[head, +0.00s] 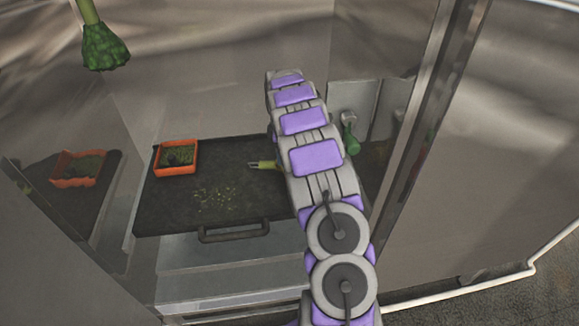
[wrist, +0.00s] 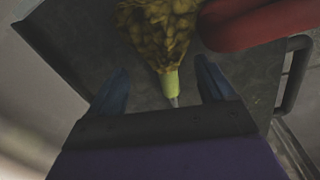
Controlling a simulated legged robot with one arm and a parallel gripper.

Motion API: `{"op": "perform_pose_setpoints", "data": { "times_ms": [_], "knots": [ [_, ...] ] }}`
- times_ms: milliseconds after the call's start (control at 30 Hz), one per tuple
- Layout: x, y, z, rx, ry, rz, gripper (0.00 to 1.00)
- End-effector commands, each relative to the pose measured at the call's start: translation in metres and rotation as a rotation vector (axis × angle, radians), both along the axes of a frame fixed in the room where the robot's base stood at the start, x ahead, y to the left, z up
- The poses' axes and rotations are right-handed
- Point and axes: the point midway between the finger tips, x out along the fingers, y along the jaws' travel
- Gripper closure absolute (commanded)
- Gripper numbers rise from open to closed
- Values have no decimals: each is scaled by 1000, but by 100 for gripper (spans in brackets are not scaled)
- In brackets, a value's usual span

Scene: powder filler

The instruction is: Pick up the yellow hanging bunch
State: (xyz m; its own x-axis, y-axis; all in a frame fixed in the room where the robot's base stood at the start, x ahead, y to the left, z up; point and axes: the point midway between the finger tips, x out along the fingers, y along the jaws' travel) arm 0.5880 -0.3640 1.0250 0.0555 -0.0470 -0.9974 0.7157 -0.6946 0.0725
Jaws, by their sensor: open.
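In the wrist view the yellow bunch (wrist: 155,30) lies at the top middle over a dark tray, with a lime collar (wrist: 169,82) and a thin grey tip pointing towards my gripper. My gripper (wrist: 160,88) is open; its two blue fingers stand either side of the collar, with gaps on both sides. Whether the fingers are level with it in depth I cannot tell. In the head view a lime collar with a grey tip (head: 263,164) shows just left of my arm. The rest of it and my gripper are hidden behind my arm.
The dark tray (head: 165,213) has a front handle (head: 235,233) and scattered yellowish bits. An orange box (head: 176,170) of green stuff stands at its back left. A green bunch (head: 104,47) hangs upper left. A red rounded object (wrist: 265,25) is close right of the bunch. Metal walls enclose the space.

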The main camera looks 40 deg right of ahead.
Motion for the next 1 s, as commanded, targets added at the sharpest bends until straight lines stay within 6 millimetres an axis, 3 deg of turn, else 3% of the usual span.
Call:
{"op": "perform_pose_setpoints", "data": {
  "times_ms": [267,600,833,1000],
  "knots": [
    [2,10,-19,-9,2,2,18],
    [7,1,-66,1,4,1,18],
    [8,2,-66,-2,1,1,18],
    [9,7,-64,-7,0,1,33]
  ]
}}
